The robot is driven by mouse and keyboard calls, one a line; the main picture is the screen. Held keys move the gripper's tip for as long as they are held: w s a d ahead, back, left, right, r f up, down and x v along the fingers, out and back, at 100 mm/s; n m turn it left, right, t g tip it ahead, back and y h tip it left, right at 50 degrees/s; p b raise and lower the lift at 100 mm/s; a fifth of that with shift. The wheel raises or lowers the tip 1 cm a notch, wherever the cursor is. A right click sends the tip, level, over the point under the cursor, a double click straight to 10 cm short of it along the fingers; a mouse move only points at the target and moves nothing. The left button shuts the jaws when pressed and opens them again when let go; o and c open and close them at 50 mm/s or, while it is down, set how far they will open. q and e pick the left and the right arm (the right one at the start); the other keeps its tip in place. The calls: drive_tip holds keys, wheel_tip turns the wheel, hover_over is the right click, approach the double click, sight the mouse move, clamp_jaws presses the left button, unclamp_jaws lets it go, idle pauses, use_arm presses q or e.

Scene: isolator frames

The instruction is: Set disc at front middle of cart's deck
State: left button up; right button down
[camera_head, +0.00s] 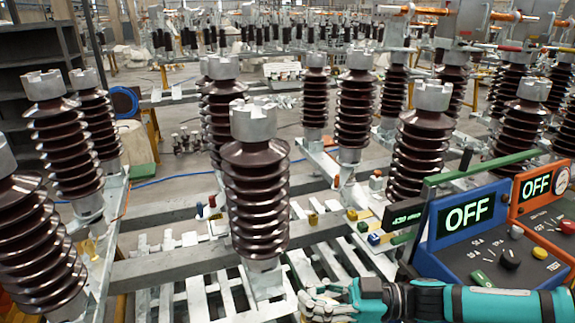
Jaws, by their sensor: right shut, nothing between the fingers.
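My right gripper (322,303) is at the bottom edge, right of centre, with its teal arm coming in from the lower right. Its fingers are shut and empty, in front of the pale slatted frames; the bottom edge cuts part of it off. My left gripper is out of view. I cannot make out a disc for certain; a dark round thing with a blue rim (125,102) stands far off at the left, and I cannot tell what it is. I cannot pick out the cart or its deck.
A large brown ribbed insulator (255,195) stands close in the middle, with more in rows on both sides. A blue box with an OFF display (466,215) and an orange one (537,188) stand at the right. Pale slatted frames (198,298) cover the floor ahead.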

drive_tip(key=s+a+r+m+t, duration=0.1)
drive_tip(key=s+a+r, duration=0.3)
drive_tip(key=s+a, duration=0.25)
drive_tip(key=s+a+r+t, duration=0.1)
drive_tip(key=s+a+r, duration=0.35)
drive_tip(key=a, duration=0.35)
drive_tip(key=w+d+f+m+t+h, duration=0.2)
drive_tip(key=d+m+t+h, duration=0.2)
drive_tip(key=d, duration=0.2)
drive_tip(key=w+d+f+m+t+h, duration=0.2)
drive_tip(key=w+d+m+t+h, duration=0.1)
drive_tip(key=d, duration=0.4)
drive_tip(key=w+d+f+m+t+h, duration=0.2)
drive_tip(key=d+f+m+t+h, duration=0.1)
drive_tip(key=d+m+t+h, duration=0.3)
drive_tip(key=shift+w+d+f+t, duration=0.15)
drive_tip(key=shift+d+t, duration=0.2)
drive_tip(key=shift+t, duration=0.25)
drive_tip(key=s+d+f+m+h, duration=0.3)
drive_tip(key=d+f+h, duration=0.2)
drive_tip(key=d, duration=0.4)
drive_tip(key=shift+s+d+f+t, duration=0.2)
drive_tip(key=shift+f+t, duration=0.1)
drive_tip(key=shift+f, duration=0.2)
